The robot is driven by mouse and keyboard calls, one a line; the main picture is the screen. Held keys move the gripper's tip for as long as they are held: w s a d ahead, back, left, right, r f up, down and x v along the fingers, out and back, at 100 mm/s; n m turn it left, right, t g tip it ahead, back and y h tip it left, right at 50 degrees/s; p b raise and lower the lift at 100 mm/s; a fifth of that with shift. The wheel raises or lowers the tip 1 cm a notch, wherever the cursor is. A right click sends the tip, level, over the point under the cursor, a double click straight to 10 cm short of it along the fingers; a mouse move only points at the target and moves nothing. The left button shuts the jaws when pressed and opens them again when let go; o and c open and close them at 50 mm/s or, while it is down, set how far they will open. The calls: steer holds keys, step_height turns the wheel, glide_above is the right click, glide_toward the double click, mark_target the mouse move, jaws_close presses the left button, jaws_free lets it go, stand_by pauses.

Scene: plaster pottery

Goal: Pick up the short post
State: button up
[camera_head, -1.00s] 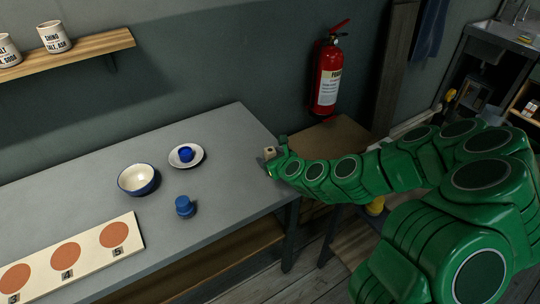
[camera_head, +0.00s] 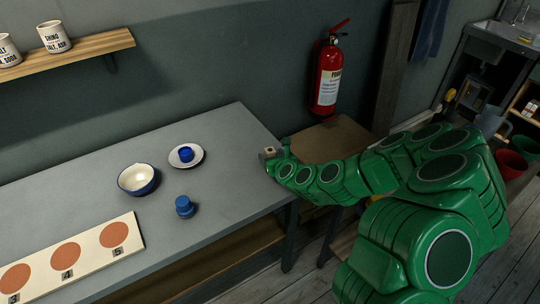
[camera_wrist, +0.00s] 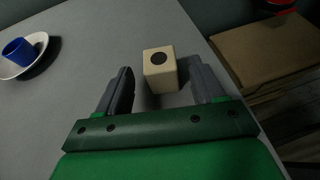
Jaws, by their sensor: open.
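The short post is a small cream block with a dark round spot on top. It stands upright near the right end of the grey table (camera_head: 90,180), and in the wrist view the post (camera_wrist: 161,78) lies between my fingertips. A gap shows on each side of it, and neither finger appears to touch it. In the head view the post (camera_head: 269,150) is a small pale patch, partly hidden by my gripper (camera_head: 270,159). My gripper is open in the wrist view (camera_wrist: 160,70); its height against the post is hard to tell.
A blue cup (camera_head: 186,154) sits on a white saucer (camera_head: 199,161) to the left. A bowl (camera_head: 138,180), a blue object (camera_head: 184,206) and a numbered board (camera_head: 90,262) are farther left. The table's right edge is close; a brown surface (camera_head: 335,140) lies beyond.

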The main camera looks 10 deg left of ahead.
mark_target(268, 152)
steer(key=shift+x, duration=2.4)
steer(key=c, duration=1.1)
steer(key=shift+r, duration=5)
